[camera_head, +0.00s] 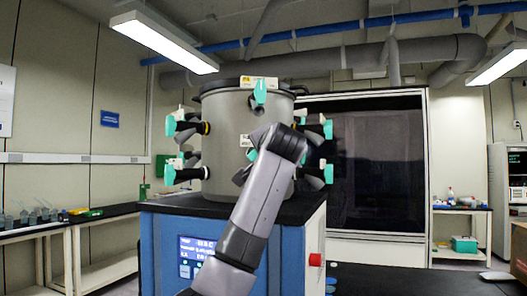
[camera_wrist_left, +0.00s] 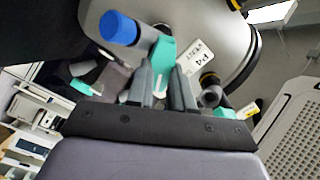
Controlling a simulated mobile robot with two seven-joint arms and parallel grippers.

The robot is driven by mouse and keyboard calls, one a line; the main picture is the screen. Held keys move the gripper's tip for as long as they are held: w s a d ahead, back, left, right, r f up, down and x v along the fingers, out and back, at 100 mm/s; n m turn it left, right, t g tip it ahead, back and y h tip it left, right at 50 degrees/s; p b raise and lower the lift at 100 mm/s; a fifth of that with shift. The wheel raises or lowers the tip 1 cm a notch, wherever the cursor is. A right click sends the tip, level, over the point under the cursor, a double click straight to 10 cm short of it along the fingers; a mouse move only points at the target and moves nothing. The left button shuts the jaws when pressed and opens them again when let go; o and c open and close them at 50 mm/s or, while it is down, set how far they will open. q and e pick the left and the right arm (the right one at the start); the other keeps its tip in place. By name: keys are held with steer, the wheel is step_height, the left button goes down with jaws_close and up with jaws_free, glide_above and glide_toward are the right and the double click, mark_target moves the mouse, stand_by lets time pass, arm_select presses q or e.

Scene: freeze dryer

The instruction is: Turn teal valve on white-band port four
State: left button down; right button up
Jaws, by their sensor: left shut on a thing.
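In the left wrist view, the dark fingers of my left gripper (camera_wrist_left: 168,84) are shut on a teal valve (camera_wrist_left: 161,54). A white label reading P4 (camera_wrist_left: 197,58) is on the grey drum beside this valve. In the head view, my left arm reaches up from the bottom to the front of the grey drum (camera_head: 225,115). A small bit of teal (camera_head: 252,154) shows beside the wrist, below a partly covered white label (camera_head: 246,141). The fingertips and most of the port there are hidden by the arm. My right gripper is not in view.
Other ports with teal valves stick out at the drum's left (camera_head: 171,125), right (camera_head: 327,129) and top front (camera_head: 260,92). The drum stands on a blue cabinet (camera_head: 165,245) with a lit display (camera_head: 196,249) and a red knob (camera_head: 315,260). A blue-ended cylinder (camera_wrist_left: 119,28) is close to the fingers.

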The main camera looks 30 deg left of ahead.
arm_select(q)
steer(key=shift+f+m, duration=0.1)
steer(key=shift+m, duration=0.2)
steer(key=c, duration=1)
jaws_free()
steer(key=shift+d, duration=0.1)
steer(key=b+v, duration=0.3)
steer(key=v, duration=0.4)
steer(key=shift+s, duration=0.1)
